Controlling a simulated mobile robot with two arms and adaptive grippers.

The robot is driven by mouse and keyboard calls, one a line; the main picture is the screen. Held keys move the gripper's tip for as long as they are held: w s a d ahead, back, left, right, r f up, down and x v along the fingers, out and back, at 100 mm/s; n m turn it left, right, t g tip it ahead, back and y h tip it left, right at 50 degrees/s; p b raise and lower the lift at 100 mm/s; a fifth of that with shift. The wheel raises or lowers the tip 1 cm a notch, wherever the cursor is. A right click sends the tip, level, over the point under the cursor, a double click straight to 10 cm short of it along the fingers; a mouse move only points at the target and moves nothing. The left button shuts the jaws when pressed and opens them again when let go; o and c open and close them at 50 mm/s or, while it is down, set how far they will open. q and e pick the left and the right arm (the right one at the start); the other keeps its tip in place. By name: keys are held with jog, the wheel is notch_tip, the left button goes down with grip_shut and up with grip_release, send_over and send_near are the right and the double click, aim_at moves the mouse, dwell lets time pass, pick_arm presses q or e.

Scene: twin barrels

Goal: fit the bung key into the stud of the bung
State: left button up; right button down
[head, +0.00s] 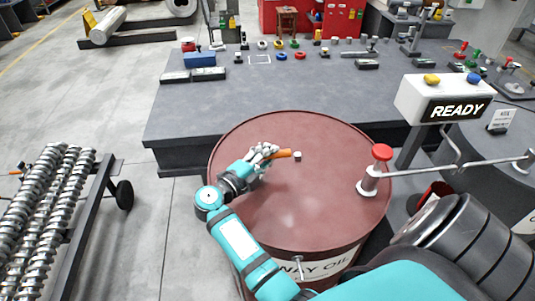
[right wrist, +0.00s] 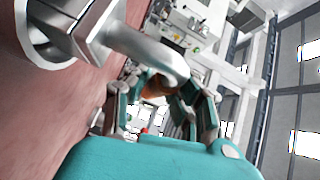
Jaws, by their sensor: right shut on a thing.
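My right gripper (head: 266,152) is above the top of the red-brown barrel (head: 325,200), shut on the bung key. The key's orange handle (head: 284,153) sticks out to the right of the fingers in the head view. A small pale block (head: 297,156) shows just beyond the handle's tip; I cannot tell whether it is the stud or part of the key. In the right wrist view, orange (right wrist: 155,84) shows between the fingers. A bent silver rod (right wrist: 150,50) with a squared block lies near a pale ring (right wrist: 40,38); their contact is unclear. My left gripper is out of view.
A grey workbench (head: 270,105) holds several small parts. A rack of metal screws (head: 45,205) stands at left.

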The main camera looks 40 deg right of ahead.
jog(key=shift+a+f+b, duration=0.15)
jog(key=shift+f+b, duration=0.15)
jog(key=shift+f, duration=0.15)
jog(key=c, duration=1.1)
grip_release()
